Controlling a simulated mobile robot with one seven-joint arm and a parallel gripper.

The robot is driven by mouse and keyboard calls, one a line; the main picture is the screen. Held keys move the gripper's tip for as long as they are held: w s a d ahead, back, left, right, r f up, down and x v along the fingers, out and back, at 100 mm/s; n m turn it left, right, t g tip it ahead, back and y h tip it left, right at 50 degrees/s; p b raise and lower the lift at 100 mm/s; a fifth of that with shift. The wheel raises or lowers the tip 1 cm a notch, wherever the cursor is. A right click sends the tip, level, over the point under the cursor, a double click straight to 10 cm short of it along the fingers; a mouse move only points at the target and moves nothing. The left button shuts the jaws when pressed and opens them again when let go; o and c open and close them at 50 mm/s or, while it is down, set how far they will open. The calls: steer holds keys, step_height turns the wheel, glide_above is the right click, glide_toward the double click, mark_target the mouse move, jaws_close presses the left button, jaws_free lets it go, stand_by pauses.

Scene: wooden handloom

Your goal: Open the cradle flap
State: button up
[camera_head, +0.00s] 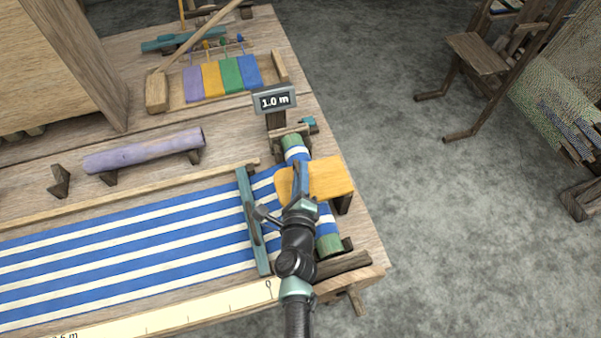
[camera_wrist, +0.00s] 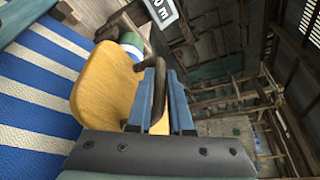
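The cradle flap (camera_head: 332,178) is a yellow wooden plate at the cloth roll near the table's right end. It also fills the left middle of the wrist view (camera_wrist: 103,82). A dark curved handle (camera_wrist: 159,88) stands out from it. My gripper (camera_head: 298,172) is at the flap, above the roll. In the wrist view its blue fingers (camera_wrist: 163,95) stand close on both sides of the handle and appear shut on it. The green-ended cloth roll (camera_head: 328,243) lies under the flap, partly hidden by my arm.
Blue-and-white striped cloth (camera_head: 130,265) runs left from the roll, crossed by a teal bar (camera_head: 253,220). A display reading 1.0 m (camera_head: 274,100) stands behind the roll. A purple roll (camera_head: 145,152) lies farther left. Open floor (camera_head: 440,230) is right of the table.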

jaws_close()
stand_by(1.0)
steer(key=shift+w+d+r+m+p, duration=0.1)
steer(key=shift+d+r+m+p, duration=0.15)
steer(key=shift+r+p, duration=0.3)
steer(key=shift+d+r+m+p, duration=0.15)
steer(key=shift+r+m+p, duration=0.1)
steer(key=shift+r+p, duration=0.25)
steer(key=w+d+r+m+g+y, duration=0.1)
steer(key=w+d+m+y, duration=0.1)
steer(key=d+m, duration=0.3)
steer(key=w+d+r+m+g+y, duration=0.2)
steer(key=d+m+y, duration=0.3)
steer(key=d, duration=0.6)
steer(key=shift+w+d+m+y+b, duration=0.3)
steer(key=shift+w+m, duration=0.4)
steer(key=shift+r, duration=0.1)
